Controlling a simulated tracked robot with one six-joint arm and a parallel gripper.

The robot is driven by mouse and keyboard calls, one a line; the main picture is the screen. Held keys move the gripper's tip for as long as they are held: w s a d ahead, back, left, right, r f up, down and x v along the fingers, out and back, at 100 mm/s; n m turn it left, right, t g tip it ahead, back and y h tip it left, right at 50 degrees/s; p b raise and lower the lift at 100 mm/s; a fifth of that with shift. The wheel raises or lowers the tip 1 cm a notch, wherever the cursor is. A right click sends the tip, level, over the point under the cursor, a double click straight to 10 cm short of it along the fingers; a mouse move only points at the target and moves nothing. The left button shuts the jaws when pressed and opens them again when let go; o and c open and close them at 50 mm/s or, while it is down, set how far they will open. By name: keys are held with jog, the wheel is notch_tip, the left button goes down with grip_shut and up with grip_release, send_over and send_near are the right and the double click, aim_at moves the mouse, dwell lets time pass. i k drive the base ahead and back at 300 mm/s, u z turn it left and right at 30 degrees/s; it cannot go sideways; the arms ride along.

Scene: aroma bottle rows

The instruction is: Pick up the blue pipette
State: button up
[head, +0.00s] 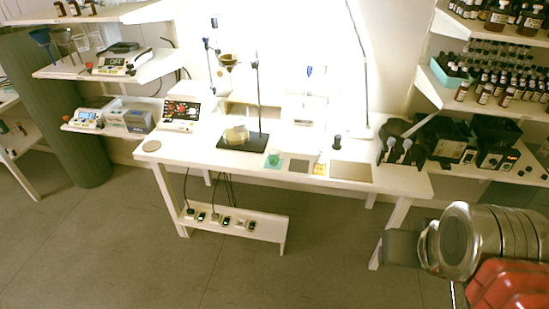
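A small blue-topped upright item (309,72) stands over the back of the white table, right of the ring stand. It may be the blue pipette, but it is too small to be sure. Two pale upright handles (399,145), possibly pipettes, stand in a dark holder at the table's right end. My arm shows at the lower right, silver and red, in front of the table's right end and well apart from these items. A dark grey block (401,247) at its left end may be my gripper. No fingers can be made out, and nothing held is visible.
The white table (215,158) carries a ring stand (243,141), a red-fronted device (181,114), a green-tinted beaker (273,158) and flat plates. Shelves of brown bottles (500,85) stand at the right, instrument shelves at the left. The floor (300,270) in front is clear.

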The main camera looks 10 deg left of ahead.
aim_at(310, 69)
jog(key=z, duration=1)
jog(key=i, duration=1.65)
jog(key=u, duration=0.85)
